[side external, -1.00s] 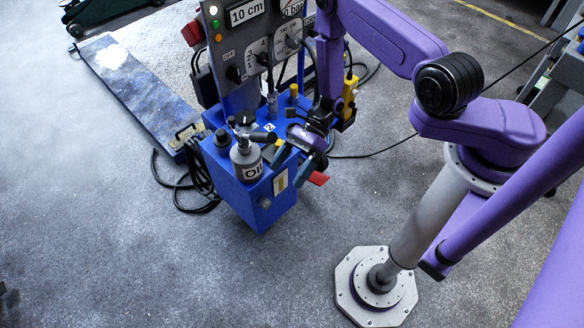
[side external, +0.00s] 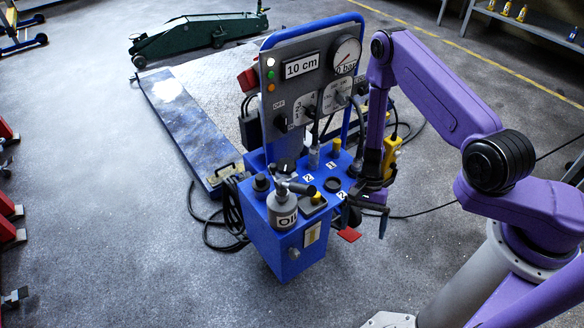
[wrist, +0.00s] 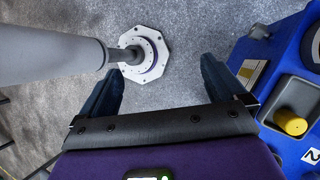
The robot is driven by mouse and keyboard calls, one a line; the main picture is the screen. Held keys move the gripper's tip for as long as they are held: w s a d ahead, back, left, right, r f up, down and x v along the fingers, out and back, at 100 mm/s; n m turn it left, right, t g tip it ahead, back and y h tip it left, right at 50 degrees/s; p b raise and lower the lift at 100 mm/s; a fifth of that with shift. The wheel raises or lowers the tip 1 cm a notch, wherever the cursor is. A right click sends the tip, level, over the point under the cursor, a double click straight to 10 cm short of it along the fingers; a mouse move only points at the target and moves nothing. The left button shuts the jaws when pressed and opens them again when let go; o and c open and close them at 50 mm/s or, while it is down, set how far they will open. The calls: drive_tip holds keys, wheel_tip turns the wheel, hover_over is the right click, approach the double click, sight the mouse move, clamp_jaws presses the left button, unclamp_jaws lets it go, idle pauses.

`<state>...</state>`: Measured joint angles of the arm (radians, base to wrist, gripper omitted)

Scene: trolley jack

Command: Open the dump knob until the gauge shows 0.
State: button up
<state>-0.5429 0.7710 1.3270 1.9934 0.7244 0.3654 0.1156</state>
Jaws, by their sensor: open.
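The blue lift unit (side external: 258,235) carries a grey panel with a round gauge (side external: 347,55) at its upper right. The gauge is marked "0 bar", but its needle is too small to read surely. On the unit's top are a black knob (side external: 288,165), a yellow post (side external: 336,147) and a yellow knob (side external: 317,198) in a dark recess. I cannot tell which is the dump knob. The yellow knob also shows at the right of the wrist view (wrist: 290,122). My gripper (side external: 368,212) is open and empty, beside the unit's right side. In the wrist view its fingers (wrist: 163,75) point at the floor.
A grey oil bottle (side external: 282,210) stands at the unit's front. A yellow pendant (side external: 391,158) hangs close behind my gripper. A red piece (side external: 349,234) juts out low at the unit's right. Cables (side external: 222,222) lie left of it. The front floor is clear.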

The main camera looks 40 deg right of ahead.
drive_tip(key=w+d+n+t+h, duration=0.2)
drive_tip(key=w+d+n+h, duration=0.1)
drive_tip(key=w+d+n, duration=0.15)
drive_tip(key=n+t+y, duration=0.2)
drive_tip(key=n+t, duration=0.9)
approach(286, 164)
drive_tip(key=x, duration=0.8)
drive_tip(key=shift+w+f, duration=0.1)
drive_tip(key=shift+f, duration=0.05)
drive_tip(key=shift+a, duration=0.1)
drive_tip(key=shift+c, duration=0.3)
drive_tip(key=c, duration=1)
